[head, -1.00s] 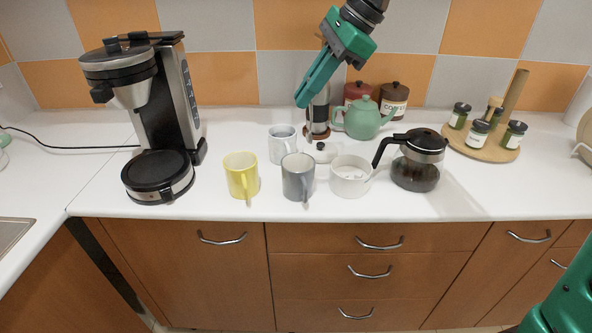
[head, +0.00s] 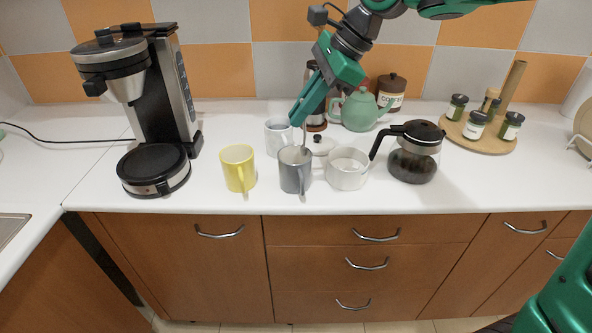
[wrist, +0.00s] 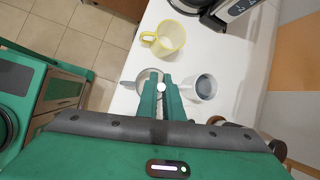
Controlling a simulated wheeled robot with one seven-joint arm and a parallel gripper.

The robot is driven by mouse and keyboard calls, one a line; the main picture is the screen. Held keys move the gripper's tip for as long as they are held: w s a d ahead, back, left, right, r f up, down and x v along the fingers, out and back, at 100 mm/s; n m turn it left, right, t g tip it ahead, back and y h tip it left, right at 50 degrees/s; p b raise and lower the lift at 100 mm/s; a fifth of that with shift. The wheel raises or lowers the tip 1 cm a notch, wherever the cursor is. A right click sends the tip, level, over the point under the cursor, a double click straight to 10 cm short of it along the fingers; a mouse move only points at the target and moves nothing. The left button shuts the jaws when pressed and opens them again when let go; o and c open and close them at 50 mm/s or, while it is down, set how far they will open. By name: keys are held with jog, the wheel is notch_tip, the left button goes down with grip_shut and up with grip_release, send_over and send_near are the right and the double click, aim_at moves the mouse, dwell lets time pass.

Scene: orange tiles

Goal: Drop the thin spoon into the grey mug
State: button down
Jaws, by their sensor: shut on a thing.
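The grey mug (head: 291,176) stands upright on the counter between the yellow mug and the white bowl. My gripper (head: 297,122) is above it, pointing down, shut on the thin spoon (head: 305,138). Only a short, thin piece of the spoon shows below the fingertips, reaching down to the mug's mouth. I cannot tell how far inside it reaches. In the wrist view my gripper (wrist: 161,84) covers part of the grey mug (wrist: 145,75), and the pale end of the spoon (wrist: 161,87) shows between the fingers.
Close by stand a yellow mug (head: 238,169), a whitish mug (head: 277,135) behind, a white bowl (head: 346,173) and a glass coffee pot (head: 413,165). A green teapot (head: 357,112) stands behind, and a coffee maker (head: 150,110) at left. The counter's front strip is clear.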

jog(key=c, duration=1.8)
grip_release()
jog(key=shift+c, duration=0.2)
jog(key=w+v, duration=0.1)
jog(key=v, duration=0.9)
jog(key=shift+s+d+r, duration=0.3)
jog(key=shift+s, duration=0.15)
jog(key=s+d+f+n+h, duration=0.1)
jog(key=s+d+f, duration=0.1)
jog(key=d+f, duration=0.35)
jog(key=s+d+f+n+t+h, duration=0.1)
jog(key=s+d+f+n, duration=0.15)
jog(key=d, duration=0.55)
jog(key=s+d+f+n+h, duration=0.1)
jog(key=s+d+f, duration=0.1)
jog(key=d+f, duration=0.35)
jog(key=s+d+f+n+h, duration=0.1)
jog(key=s+d+f, duration=0.2)
jog(key=s, duration=0.3)
jog(key=s+d+f+n+g+h, duration=0.1)
jog(key=s+d+f+n, duration=0.1)
jog(key=s+d, duration=0.4)
jog(key=s+d+f+n+g, duration=0.1)
jog(key=s+d+f, duration=0.3)
jog(key=s, duration=0.3)
jog(key=shift+s+d+f+n+h, duration=0.15)
jog(key=shift+s+n+h, duration=0.2)
jog(key=shift+s+h, duration=0.05)
